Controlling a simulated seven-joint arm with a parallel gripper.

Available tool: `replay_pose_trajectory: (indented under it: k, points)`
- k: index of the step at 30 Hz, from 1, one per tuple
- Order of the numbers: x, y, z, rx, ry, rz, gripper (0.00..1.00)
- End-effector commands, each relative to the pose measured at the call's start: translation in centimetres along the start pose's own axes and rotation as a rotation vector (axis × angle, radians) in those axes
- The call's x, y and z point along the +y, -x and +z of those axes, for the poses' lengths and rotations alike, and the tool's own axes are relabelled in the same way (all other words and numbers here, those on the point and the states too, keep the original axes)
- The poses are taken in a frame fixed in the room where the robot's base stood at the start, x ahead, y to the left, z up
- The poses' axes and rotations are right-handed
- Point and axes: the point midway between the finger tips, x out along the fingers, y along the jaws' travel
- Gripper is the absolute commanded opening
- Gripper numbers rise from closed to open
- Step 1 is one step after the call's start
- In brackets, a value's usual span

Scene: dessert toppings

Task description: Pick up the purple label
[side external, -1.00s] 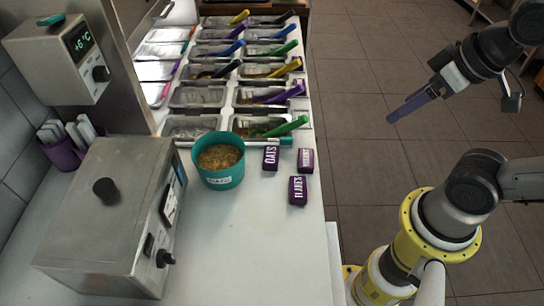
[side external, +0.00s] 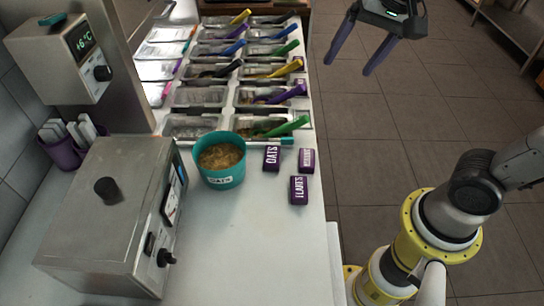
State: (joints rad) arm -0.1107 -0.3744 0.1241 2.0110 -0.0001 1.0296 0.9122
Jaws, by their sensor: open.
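Three small purple labels with white lettering lie on the white counter to the right of the teal tub. One purple label (side external: 271,158) reads OATS and is closest to the tub. A second purple label (side external: 306,160) is to its right, its word too small to read surely. A third purple label (side external: 299,190) lies nearer the camera and seems to read FLAKES. My gripper (side external: 346,68) is at the top of the view, right of the counter, with its two dark fingers spread apart and nothing between them. It is well away from the labels.
The teal tub (side external: 221,172) of brown grain stands beside the labels. Steel topping bins (side external: 190,130) with coloured scoop handles fill the back of the counter. A steel machine (side external: 105,215) stands at front left. Bare counter (side external: 260,250) lies in front of the labels.

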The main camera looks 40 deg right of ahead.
Motion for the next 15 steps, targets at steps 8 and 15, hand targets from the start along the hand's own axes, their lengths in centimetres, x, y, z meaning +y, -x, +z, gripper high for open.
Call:
replay_pose_trajectory:
  k: [8,15]
  points:
    - [-8.5,-8.1,-0.4,-0.128,-0.144,0.157,0.82]
    - [-11.0,-14.1,2.0,-0.193,-0.080,0.261,0.82]
